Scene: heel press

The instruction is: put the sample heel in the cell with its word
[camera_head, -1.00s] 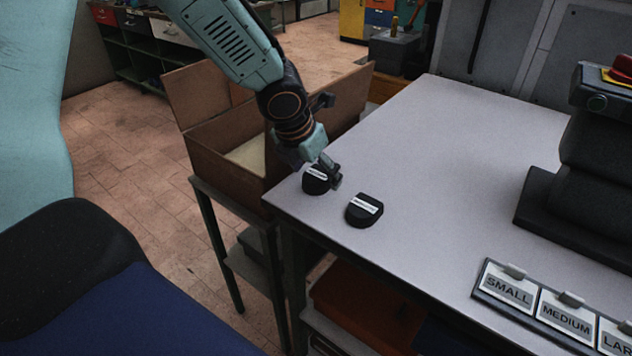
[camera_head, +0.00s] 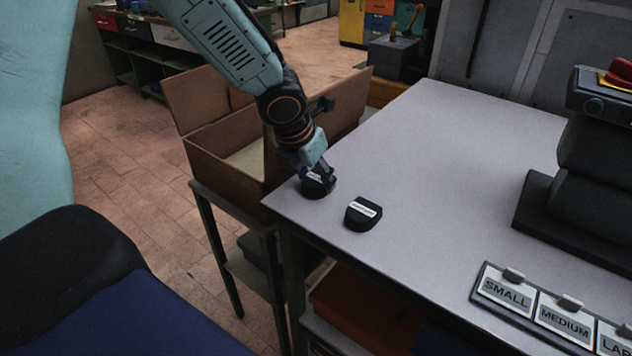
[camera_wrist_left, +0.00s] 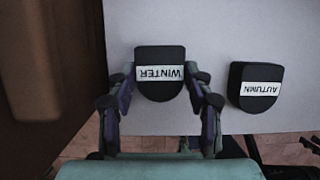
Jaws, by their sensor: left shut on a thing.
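My left gripper (camera_head: 318,176) is at the table's near left corner, shut on a black heel with a white label. In the left wrist view this heel (camera_wrist_left: 160,88) reads WINTER, upside down, and sits between the two fingers (camera_wrist_left: 160,97). A second black heel (camera_head: 363,217) lies to its right on the table, apart from the gripper; its label reads AUTUMN in the wrist view (camera_wrist_left: 257,72). A tray of cells (camera_head: 482,302) at the lower right has cards reading SMALL, MEDIUM and a cut-off LAR. My right gripper is not in view.
The grey table top (camera_head: 440,170) is clear between the heels and the tray. A black press (camera_head: 590,170) with a red button stands at the right. An open brown box (camera_head: 215,150) stands beside the table's left edge.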

